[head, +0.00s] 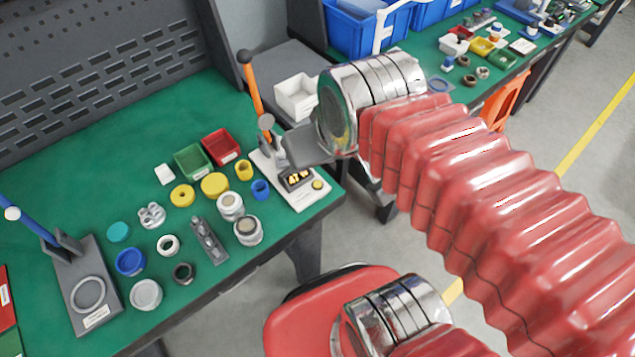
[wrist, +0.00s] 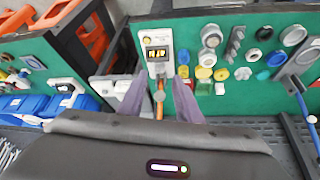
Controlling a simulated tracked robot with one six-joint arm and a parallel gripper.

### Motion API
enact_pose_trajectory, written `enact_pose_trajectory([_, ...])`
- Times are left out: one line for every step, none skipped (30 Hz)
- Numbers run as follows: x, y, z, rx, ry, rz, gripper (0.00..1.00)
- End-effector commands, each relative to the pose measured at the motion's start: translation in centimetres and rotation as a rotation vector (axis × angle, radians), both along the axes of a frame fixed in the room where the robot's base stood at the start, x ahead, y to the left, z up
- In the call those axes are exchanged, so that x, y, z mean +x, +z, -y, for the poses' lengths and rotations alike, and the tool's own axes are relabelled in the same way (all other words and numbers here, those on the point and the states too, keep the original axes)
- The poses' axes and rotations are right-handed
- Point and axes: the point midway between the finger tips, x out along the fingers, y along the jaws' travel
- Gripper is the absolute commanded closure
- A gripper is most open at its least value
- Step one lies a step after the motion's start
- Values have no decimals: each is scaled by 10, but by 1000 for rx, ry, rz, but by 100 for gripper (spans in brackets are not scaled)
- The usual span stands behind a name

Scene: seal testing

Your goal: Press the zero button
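A white tester (head: 299,190) with a lit display (head: 297,178) stands at the right edge of the green bench. A round yellow button (head: 317,184) sits on its front end, beside the display; its label is too small to read. In the wrist view, the tester (wrist: 160,68) is ahead of my fingers, with the yellow button (wrist: 147,41) at its far end beyond the display. My gripper (head: 303,148) is above the tester's rear part. In the wrist view, my gripper (wrist: 158,82) has its fingers spread apart and nothing held between them.
An orange lever (head: 252,88) rises from the tester's rear and shows between my fingers in the wrist view. Green (head: 192,160) and red (head: 221,147) bins, yellow rings, a blue cup (head: 260,189) and white parts lie left of the tester. A red stool (head: 300,310) stands in front.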

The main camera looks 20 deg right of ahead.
Motion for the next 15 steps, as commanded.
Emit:
enact_pose_trajectory([0, 0, 0, 0, 0, 0, 72])
enact_pose_trajectory([0, 0, 0, 0, 0, 0, 74])
enact_pose_trajectory([0, 0, 0, 0, 0, 0, 77])
enact_pose_trajectory([0, 0, 0, 0, 0, 0, 79])
enact_pose_trajectory([0, 0, 0, 0, 0, 0, 81])
enact_pose_trajectory([0, 0, 0, 0, 0, 0, 84])
enact_pose_trajectory([0, 0, 0, 0, 0, 0, 86])
enact_pose_trajectory([0, 0, 0, 0, 0, 0, 88])
enact_pose_trajectory([0, 0, 0, 0, 0, 0, 91])
enact_pose_trajectory([0, 0, 0, 0, 0, 0, 93])
enact_pose_trajectory([0, 0, 0, 0, 0, 0, 95])
enact_pose_trajectory([0, 0, 0, 0, 0, 0, 98])
enact_pose_trajectory([0, 0, 0, 0, 0, 0, 100])
enact_pose_trajectory([0, 0, 0, 0, 0, 0, 100])
enact_pose_trajectory([0, 0, 0, 0, 0, 0, 100])
